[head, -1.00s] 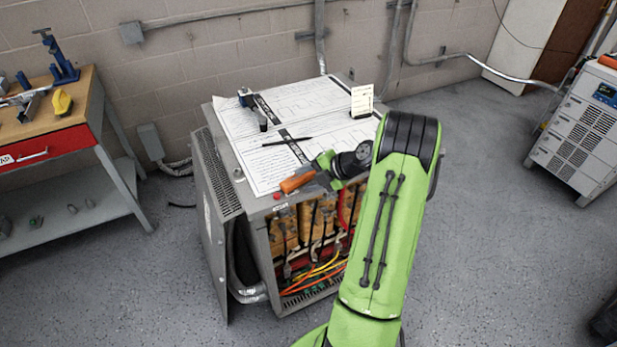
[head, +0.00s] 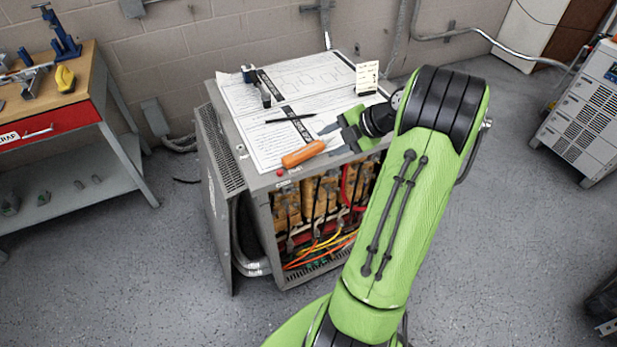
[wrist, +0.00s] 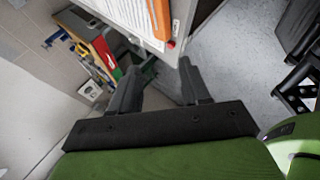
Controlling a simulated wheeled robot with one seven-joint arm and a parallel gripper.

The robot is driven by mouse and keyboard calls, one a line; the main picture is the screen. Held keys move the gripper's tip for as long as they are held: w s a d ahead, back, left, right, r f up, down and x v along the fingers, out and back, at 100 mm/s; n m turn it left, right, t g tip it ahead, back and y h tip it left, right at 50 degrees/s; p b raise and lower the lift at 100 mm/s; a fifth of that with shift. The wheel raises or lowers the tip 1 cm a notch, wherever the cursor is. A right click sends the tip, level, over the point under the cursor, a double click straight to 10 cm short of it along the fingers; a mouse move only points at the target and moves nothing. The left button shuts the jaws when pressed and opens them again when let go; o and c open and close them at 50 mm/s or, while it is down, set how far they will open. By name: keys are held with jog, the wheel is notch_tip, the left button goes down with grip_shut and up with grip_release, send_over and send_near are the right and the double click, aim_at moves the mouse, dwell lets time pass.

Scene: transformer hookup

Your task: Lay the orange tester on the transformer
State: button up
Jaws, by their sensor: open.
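The orange tester (head: 303,153) lies on the papers on top of the grey transformer cabinet (head: 216,98), close to its front edge. In the wrist view the tester (wrist: 160,18) shows at the top, cut off by the picture edge, beyond my fingertips. My gripper (head: 328,137) is open and empty, to the right of the tester and apart from it, above the cabinet's top. Both fingers of my gripper (wrist: 158,72) show spread in the wrist view with nothing between them. The cabinet's front is open, with coils and coloured cables inside.
A black pen (head: 290,118), a blue-black tool (head: 260,88) and a standing white card (head: 367,77) are on the cabinet top. A workbench (head: 92,95) with a red drawer stands left; a white unit (head: 590,110) stands right. Floor between is clear.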

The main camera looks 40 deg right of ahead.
jog(key=a+r+m+g+h, duration=0.1)
jog(key=a+r+m, duration=0.25)
jog(key=a, duration=0.65)
jog(key=a+r+m+g+h, duration=0.1)
jog(key=a+r+m+g, duration=0.2)
jog(key=a, duration=0.6)
jog(key=s+a+r+m+h, duration=0.1)
jog(key=s+a+m, duration=0.4)
jog(key=s, duration=0.3)
jog(key=s+a+r+m+t, duration=0.1)
jog(key=s+a+m, duration=0.4)
jog(key=s+m, duration=0.2)
jog(key=shift+s+h, duration=0.35)
jog(key=shift+h, duration=0.05)
